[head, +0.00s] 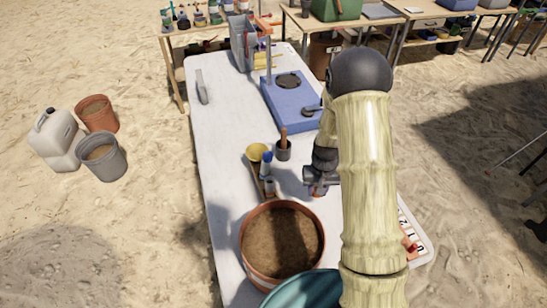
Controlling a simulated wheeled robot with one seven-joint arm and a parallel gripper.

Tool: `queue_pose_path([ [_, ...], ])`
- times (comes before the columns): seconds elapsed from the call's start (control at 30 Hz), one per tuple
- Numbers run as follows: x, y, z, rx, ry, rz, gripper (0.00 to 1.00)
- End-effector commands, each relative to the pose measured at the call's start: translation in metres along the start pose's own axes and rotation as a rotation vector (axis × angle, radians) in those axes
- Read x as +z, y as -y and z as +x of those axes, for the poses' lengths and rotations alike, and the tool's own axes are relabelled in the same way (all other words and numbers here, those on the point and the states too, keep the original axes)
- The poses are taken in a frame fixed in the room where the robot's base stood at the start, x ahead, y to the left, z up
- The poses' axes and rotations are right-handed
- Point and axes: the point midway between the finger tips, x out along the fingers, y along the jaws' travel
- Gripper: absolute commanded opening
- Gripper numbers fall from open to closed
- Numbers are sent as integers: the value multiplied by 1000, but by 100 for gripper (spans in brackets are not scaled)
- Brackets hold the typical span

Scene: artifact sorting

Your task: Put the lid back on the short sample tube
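Two small tubes stand close together near the middle of the white table, by a brown rack or strip. The farther, taller tube (266,165) has a blue top. The nearer, shorter tube (269,187) looks pale with a dark reddish part; its top is too small to make out. My gripper (317,191) is above the table, to the right of the tubes and apart from them. A small reddish spot shows at its fingertips; I cannot tell whether it is a held lid. My arm hides part of the table to the right.
A large soil-filled pot (247,238) stands just in front of the tubes, with a teal bowl (300,291) nearer still. A yellow bowl (257,151) and a mortar with pestle (283,151) are behind. A blue device (292,108) stands farther back.

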Motion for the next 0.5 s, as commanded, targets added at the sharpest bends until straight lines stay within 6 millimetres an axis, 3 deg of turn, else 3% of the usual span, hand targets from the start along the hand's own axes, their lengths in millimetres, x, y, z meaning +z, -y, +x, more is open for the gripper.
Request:
queue_pose_path([
  [0.27,-2,3,-4,0,0,-11,10],
  [0.5,-13,28,-32,0,-1,-111,10],
])
